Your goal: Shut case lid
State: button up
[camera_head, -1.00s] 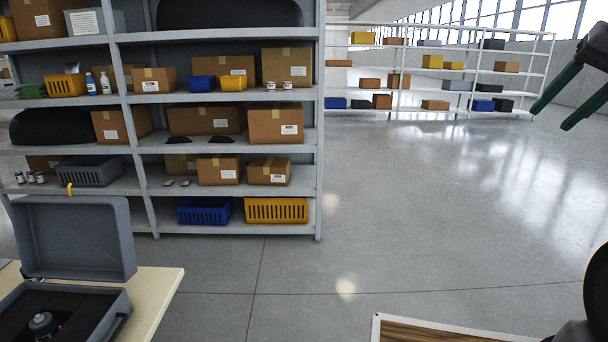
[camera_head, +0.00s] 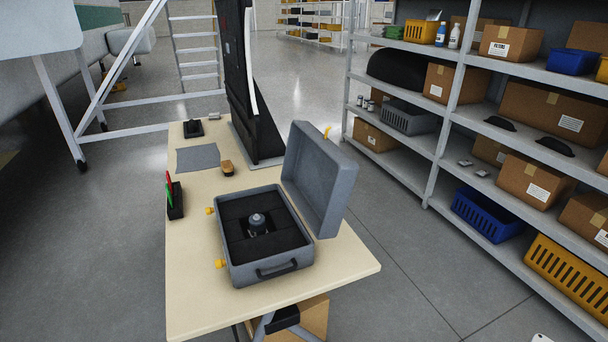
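A grey case (camera_head: 257,269) stands open on a pale wooden table (camera_head: 190,305). Its lid (camera_head: 318,180) is raised on the right side and tilts outward a little past upright. Black foam lines the case, and a dark grey round part (camera_head: 257,224) sits in the middle of it. A black handle (camera_head: 277,269) is on the near wall, and yellow latches (camera_head: 220,263) stick out at the left side. My gripper is not in view now.
A tall black panel (camera_head: 250,90) stands at the table's back edge. Loaded shelves (camera_head: 440,190) are at the right, with clear floor between.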

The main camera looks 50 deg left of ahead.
aim_at(318, 177)
jog(key=i+l+u, duration=0.1)
jog(key=i+u, duration=0.15)
jog(key=u, duration=0.2)
jog(key=i+l+u, duration=0.15)
jog(key=u, duration=0.3)
jog(key=i+l+u, duration=0.3)
jog(key=u, duration=0.15)
jog(key=i+l+u, duration=0.15)
jog(key=l+u, duration=0.15)
jog(key=u, duration=0.15)
jog(key=i+l+u, duration=0.1)
jog(key=l+u, duration=0.3)
jog(key=i+l+u, duration=0.1)
jog(key=l+u, duration=0.3)
jog(key=i+l+u, duration=0.1)
jog(key=l+u, duration=0.7)
jog(key=k, duration=0.6)
jog(key=i+j+u, duration=0.1)
jog(key=i+j, duration=0.15)
jog(key=i, duration=0.15)
jog(key=i+j, duration=0.25)
jog(key=i, duration=0.15)
jog(key=k+j+u, duration=0.05)
